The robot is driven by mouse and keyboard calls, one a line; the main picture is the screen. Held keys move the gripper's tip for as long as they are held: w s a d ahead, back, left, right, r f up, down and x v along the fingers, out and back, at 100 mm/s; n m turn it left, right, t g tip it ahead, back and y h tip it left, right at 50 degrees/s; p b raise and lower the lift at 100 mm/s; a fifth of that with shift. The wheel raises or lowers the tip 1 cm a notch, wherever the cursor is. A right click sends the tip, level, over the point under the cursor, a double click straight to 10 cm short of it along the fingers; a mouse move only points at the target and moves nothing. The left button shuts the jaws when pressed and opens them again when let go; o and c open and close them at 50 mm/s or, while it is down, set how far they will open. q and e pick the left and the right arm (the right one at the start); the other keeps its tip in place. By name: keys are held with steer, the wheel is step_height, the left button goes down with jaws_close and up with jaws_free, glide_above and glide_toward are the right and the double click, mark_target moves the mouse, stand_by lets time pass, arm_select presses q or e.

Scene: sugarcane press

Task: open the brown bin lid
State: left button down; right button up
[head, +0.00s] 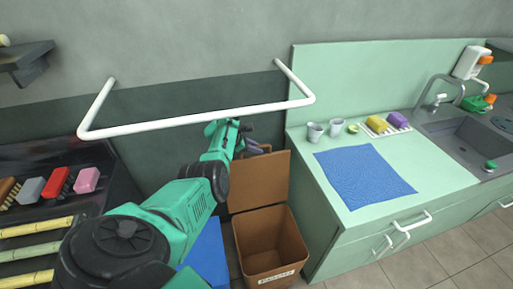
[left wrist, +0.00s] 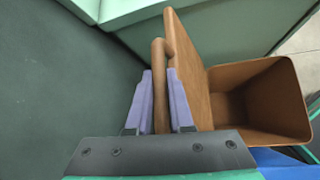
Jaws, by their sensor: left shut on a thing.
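The brown bin (head: 268,262) stands on the floor between the wall and the green counter. Its lid (head: 260,182) is raised to about upright at the bin's back edge, and the bin's inside shows. My left gripper (head: 255,148) is behind the top of the lid. In the left wrist view, its purple fingers (left wrist: 161,78) are shut on the wooden bar handle (left wrist: 158,58) on the lid's outer face. The lid (left wrist: 190,60) and the open bin (left wrist: 262,98) are to the right of the fingers. My right gripper is not in view.
A white rail (head: 200,119) runs above my left arm. The green counter (head: 305,155) is close to the bin's right, with cups, sponges and a blue cloth (head: 365,178) on it. A blue object (head: 207,252) is close to the bin's left.

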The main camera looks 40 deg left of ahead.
arm_select(q)
steer(key=shift+w+a+f, duration=0.15)
steer(key=shift+a, duration=0.1)
steer(key=c, duration=0.8)
jaws_free()
